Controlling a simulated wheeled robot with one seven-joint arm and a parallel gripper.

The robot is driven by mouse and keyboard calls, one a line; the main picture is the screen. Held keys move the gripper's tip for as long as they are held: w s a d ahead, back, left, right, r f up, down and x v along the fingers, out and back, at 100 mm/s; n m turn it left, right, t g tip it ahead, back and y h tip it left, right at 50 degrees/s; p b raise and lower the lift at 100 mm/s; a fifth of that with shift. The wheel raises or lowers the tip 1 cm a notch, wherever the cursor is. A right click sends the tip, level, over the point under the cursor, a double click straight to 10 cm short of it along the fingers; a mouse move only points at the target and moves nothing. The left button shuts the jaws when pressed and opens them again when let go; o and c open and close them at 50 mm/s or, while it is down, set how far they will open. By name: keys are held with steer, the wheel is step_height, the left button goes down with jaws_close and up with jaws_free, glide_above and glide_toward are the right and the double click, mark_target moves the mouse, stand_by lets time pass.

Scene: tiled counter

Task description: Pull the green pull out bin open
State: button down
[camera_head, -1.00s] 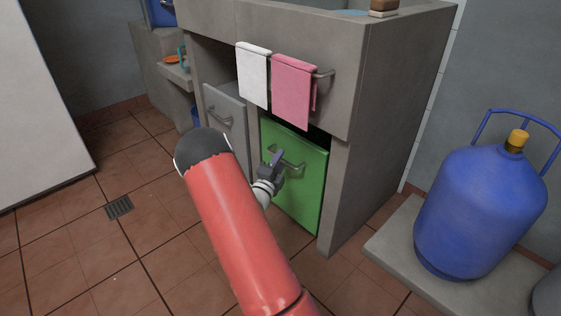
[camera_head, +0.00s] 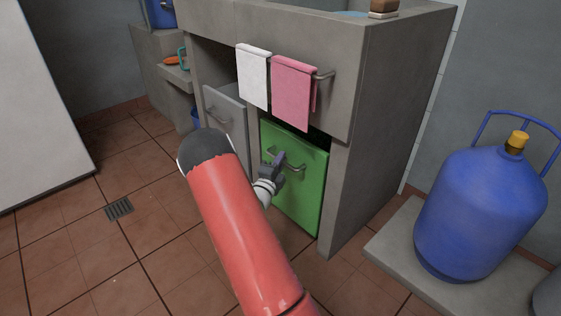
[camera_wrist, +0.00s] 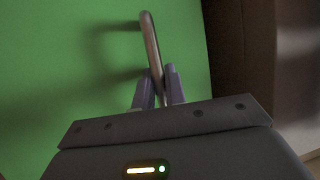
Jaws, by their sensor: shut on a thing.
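The green pull-out bin (camera_head: 307,190) has a flat green front set in the concrete counter, under the towels. A dark gap shows above its top edge. Its metal bar handle (camera_head: 294,167) runs across the upper front. My gripper (camera_head: 279,158) is at the handle's middle in the head view. In the wrist view the two fingers (camera_wrist: 159,88) are shut on the handle (camera_wrist: 151,45), one on each side of the bar. The green front (camera_wrist: 60,70) fills the left of that view. The part of the handle between the fingers is partly hidden.
A grey panel with its own handle (camera_head: 226,118) is left of the bin. White (camera_head: 253,75) and pink (camera_head: 293,92) towels hang above on a rail. A blue gas cylinder (camera_head: 480,212) stands on a slab at right. Tiled floor (camera_head: 150,232) in front is clear.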

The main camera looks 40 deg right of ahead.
steer(key=s+a+p, duration=0.2)
steer(key=a+p, duration=0.6)
steer(key=a, duration=2)
steer(key=shift+s+a+p, duration=0.15)
steer(key=shift+a+p, duration=0.05)
steer(key=shift+p, duration=0.15)
steer(key=c, duration=1.5)
jaws_free()
steer(key=shift+o, duration=0.2)
steer(key=v, duration=0.7)
steer(key=shift+s+a+f, duration=0.15)
steer(key=shift+s+a, duration=0.05)
steer(key=shift+a, duration=0.1)
